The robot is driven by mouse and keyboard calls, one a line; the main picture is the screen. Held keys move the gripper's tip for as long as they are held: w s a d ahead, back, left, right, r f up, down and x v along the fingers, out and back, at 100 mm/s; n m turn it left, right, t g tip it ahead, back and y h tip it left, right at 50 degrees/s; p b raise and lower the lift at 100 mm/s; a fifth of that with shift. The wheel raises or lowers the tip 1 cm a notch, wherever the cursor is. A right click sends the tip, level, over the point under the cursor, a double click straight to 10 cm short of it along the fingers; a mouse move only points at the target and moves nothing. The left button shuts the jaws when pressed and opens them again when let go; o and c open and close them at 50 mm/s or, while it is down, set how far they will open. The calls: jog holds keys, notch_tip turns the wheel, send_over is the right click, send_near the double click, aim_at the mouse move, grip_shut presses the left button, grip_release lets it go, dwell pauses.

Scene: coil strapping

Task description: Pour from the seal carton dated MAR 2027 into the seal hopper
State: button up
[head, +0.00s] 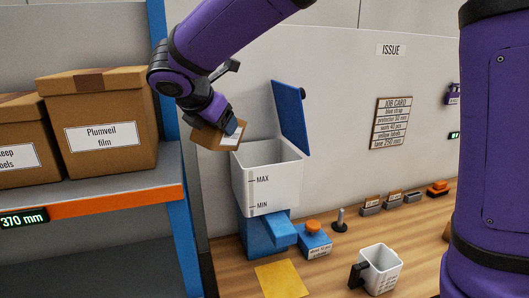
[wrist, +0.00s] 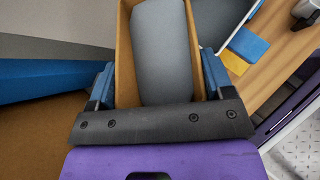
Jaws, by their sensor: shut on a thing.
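My gripper (head: 231,127) is shut on this carton. In the wrist view the blue fingers of my gripper (wrist: 158,82) press on both sides of the carton (wrist: 126,60), which has a smooth grey surface between its walls. The seal hopper (head: 268,182) is a white bin marked MAX and MIN, its blue lid (head: 291,118) raised. The hopper's contents are hidden, and no falling seals show.
A shelf (head: 115,192) at left holds larger cartons, one labelled Plumveil film (head: 105,140). On the wooden bench stand a white mug-like container (head: 382,270), a blue block with an orange knob (head: 313,240) and a yellow sheet (head: 281,278). A job card (head: 390,123) hangs on the wall.

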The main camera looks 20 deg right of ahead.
aim_at(236, 135)
jog(key=shift+w+d+y, duration=0.15)
jog(key=shift+d+y, duration=0.25)
jog(key=shift+w+d+r+m+g+y, duration=0.25)
jog(key=shift+d+r+m+g+y, duration=0.15)
jog(key=shift+d+r+y, duration=0.4)
jog(key=shift+w+d+f+y, duration=0.1)
jog(key=shift+d+f+y, duration=0.2)
jog(key=shift+d, duration=0.2)
jog(key=shift+d+y, duration=0.15)
jog(key=shift+y, duration=0.15)
jog(key=shift+w+d+r+g+y, duration=0.1)
jog(key=shift+d+r+g+y, duration=0.1)
jog(key=shift+g+y, duration=0.1)
jog(key=shift+w+d+r+m+y, duration=0.1)
jog(key=shift+d+r+m+y, duration=0.1)
jog(key=shift+r+m+y, duration=0.15)
jog(key=shift+d+f+y, duration=0.15)
jog(key=shift+y, duration=0.1)
jog(key=shift+w+d+f+m+g+y, duration=0.15)
jog(key=shift+d+m+g+y, duration=0.1)
jog(key=shift+d+g+y, duration=0.25)
